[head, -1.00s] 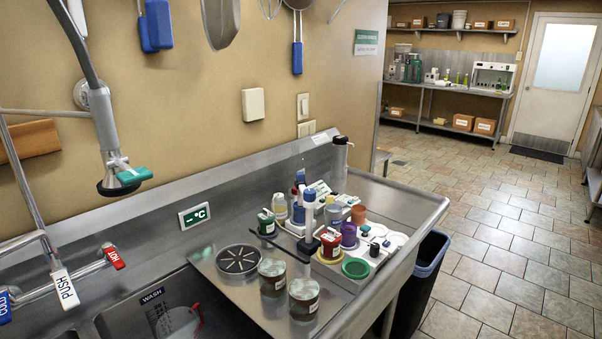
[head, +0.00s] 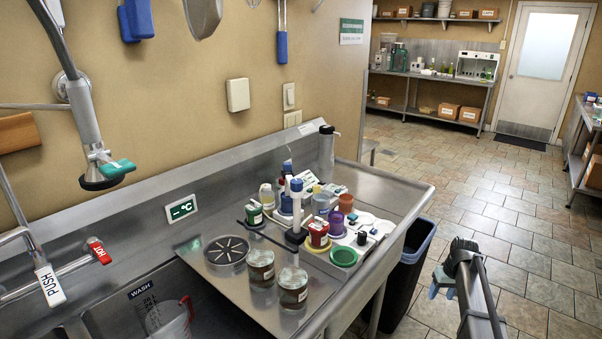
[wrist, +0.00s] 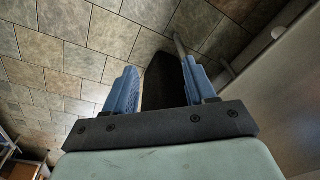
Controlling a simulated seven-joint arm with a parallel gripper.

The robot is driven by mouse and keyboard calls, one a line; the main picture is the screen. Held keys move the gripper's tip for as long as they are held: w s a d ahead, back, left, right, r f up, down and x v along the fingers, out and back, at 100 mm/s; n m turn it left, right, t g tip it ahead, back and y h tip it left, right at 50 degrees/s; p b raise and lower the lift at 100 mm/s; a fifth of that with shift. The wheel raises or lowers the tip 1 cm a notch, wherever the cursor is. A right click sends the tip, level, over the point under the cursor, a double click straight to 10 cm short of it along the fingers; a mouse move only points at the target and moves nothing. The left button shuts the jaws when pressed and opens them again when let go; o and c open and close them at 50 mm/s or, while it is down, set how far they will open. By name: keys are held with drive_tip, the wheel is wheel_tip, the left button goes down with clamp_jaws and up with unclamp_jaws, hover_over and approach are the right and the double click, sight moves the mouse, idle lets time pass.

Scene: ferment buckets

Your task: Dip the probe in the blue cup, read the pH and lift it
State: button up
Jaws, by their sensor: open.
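My gripper (head: 441,288) is raised over the floor at the lower right of the head view, right of the counter and apart from the task's things. In the wrist view (wrist: 160,72) its two blue fingers are spread with nothing held. A white upright with a blue top (head: 296,188) stands among the containers on the counter; I cannot tell whether it is the probe or its stand. Blue shows on a container (head: 286,205) just left of it; I cannot tell surely which container is the blue cup. No pH reading is legible.
A red container (head: 318,234), purple cup (head: 337,222) and green lid (head: 344,257) crowd the right. A dark bin (head: 408,262) stands beside the counter.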

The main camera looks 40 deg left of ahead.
drive_tip(key=w+a+r+n+t+y, duration=0.1)
drive_tip(key=w+a+r, duration=0.2)
drive_tip(key=a+r, duration=0.3)
drive_tip(key=w+a+r+n, duration=0.1)
drive_tip(key=w+a+r, duration=0.2)
drive_tip(key=r, duration=0.6)
wheel_tip(320, 180, up, 33)
drive_tip(key=n+t+y, duration=0.1)
drive_tip(key=n, duration=0.1)
hover_over(287, 163)
drive_tip(key=s+d, duration=0.3)
drive_tip(key=d, duration=0.2)
drive_tip(key=x, duration=0.8)
drive_tip(key=a+x, duration=0.1)
drive_tip(key=x, duration=0.3)
drive_tip(key=shift+a+f, duration=0.1)
drive_tip(key=shift+f, duration=0.05)
drive_tip(key=shift+y, duration=0.3)
clamp_jaws()
